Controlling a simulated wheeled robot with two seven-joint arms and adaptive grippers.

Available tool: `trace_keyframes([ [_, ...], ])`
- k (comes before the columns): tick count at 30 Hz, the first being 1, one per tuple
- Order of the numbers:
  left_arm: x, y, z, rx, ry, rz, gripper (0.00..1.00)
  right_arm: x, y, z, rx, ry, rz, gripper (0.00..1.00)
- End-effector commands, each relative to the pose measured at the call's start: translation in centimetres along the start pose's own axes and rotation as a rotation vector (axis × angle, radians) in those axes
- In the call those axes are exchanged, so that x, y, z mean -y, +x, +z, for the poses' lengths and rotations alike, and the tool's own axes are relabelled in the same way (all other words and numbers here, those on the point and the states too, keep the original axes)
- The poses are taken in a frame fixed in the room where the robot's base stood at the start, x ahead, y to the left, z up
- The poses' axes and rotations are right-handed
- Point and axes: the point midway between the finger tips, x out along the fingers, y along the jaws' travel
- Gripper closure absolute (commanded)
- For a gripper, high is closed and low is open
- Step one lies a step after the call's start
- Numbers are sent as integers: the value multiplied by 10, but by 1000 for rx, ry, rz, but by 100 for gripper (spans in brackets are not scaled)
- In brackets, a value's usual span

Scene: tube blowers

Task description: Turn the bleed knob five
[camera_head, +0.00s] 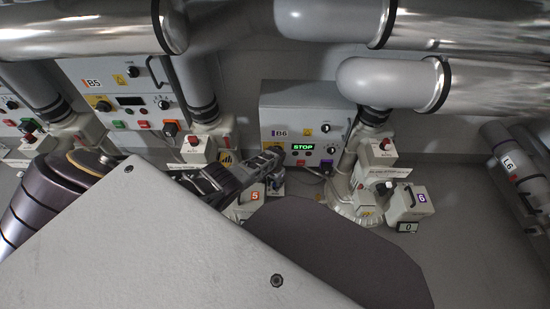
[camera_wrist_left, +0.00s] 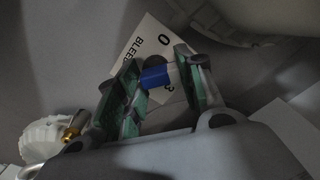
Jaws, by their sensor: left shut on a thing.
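In the left wrist view my left gripper (camera_wrist_left: 160,73) has its two green-padded fingers closed on a blue knob (camera_wrist_left: 156,77). The knob sits in front of a pale dial plate (camera_wrist_left: 146,40) with "0", "3" and part of the word "BLEED" showing. The rest of the plate is hidden by the fingers. In the head view my left gripper (camera_head: 258,167) reaches in just above the pale box with the orange "5" label (camera_head: 254,196). The knob's setting cannot be read. My right gripper is not in view.
Panel B6 (camera_head: 289,115) shows a green "STOP" display; panel B5 (camera_head: 92,83) is at the left. Large pipes (camera_head: 460,25) cross above. A white ribbed part (camera_wrist_left: 50,136) is at the wrist view's lower left.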

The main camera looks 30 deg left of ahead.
Motion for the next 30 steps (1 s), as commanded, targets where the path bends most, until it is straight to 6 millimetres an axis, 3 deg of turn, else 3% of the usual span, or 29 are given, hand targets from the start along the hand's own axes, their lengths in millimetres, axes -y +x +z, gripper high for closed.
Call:
trace_keyframes([
  [12,-1,0,1,0,-210,1,86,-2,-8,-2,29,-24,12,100],
  [27,-1,0,1,0,-236,1,86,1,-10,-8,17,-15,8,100],
  [28,-1,0,1,0,-236,1,61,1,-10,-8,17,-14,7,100],
  [30,0,0,1,0,-235,1,52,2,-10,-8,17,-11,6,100],
])
